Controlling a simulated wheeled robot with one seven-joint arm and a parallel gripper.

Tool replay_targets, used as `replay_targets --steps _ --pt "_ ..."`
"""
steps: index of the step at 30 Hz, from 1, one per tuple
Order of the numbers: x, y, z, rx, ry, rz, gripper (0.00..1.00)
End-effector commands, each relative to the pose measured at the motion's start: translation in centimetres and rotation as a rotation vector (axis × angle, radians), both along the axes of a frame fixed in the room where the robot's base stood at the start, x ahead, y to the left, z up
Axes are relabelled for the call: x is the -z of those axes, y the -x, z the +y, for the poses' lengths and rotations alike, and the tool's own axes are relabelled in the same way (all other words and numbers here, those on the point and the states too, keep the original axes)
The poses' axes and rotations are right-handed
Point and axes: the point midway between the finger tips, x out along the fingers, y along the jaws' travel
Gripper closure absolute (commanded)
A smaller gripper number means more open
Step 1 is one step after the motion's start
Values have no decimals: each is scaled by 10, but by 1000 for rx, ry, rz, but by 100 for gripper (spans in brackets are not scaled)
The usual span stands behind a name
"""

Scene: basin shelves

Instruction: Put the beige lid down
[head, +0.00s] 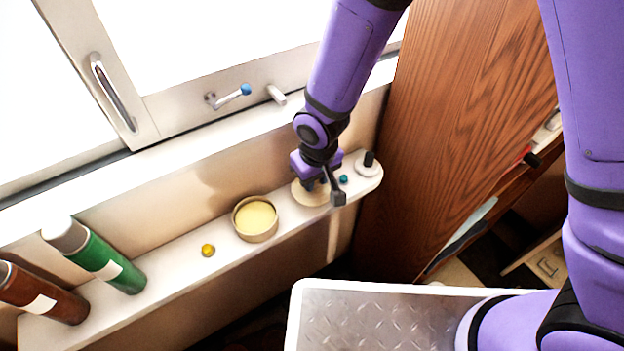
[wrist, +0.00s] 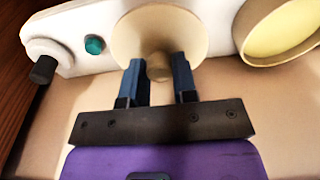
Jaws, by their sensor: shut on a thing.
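The beige lid (head: 309,195) is a round disc with a small knob, at the right part of the narrow white shelf. In the wrist view the lid (wrist: 160,30) shows its face and its knob (wrist: 159,67) between my fingers. My gripper (wrist: 159,82) is shut on the lid's knob. In the head view my gripper (head: 322,185) is over the shelf and hides part of the lid. I cannot tell whether the lid touches the shelf. An open round tin (head: 256,219) with pale yellow contents stands to the left of the lid; it also shows in the wrist view (wrist: 285,30).
On the shelf (head: 185,265), a teal knob (head: 344,179) and a white round piece with a black peg (head: 367,163) are right of the lid. A yellow knob (head: 208,250), green bottle (head: 105,262) and brown bottle (head: 45,296) are left. A wooden panel (head: 450,100) bounds the right.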

Motion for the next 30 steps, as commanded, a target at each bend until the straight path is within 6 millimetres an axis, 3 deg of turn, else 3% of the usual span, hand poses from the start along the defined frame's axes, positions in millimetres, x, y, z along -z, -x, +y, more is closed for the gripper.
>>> replay_targets --steps 9,17,29,30 --pt "2 -22 6 0 -1 1 96" --pt "35 -22 6 -1 1 2 96" --pt "40 -21 6 -1 1 1 96" --pt "40 -22 6 -1 1 1 67"
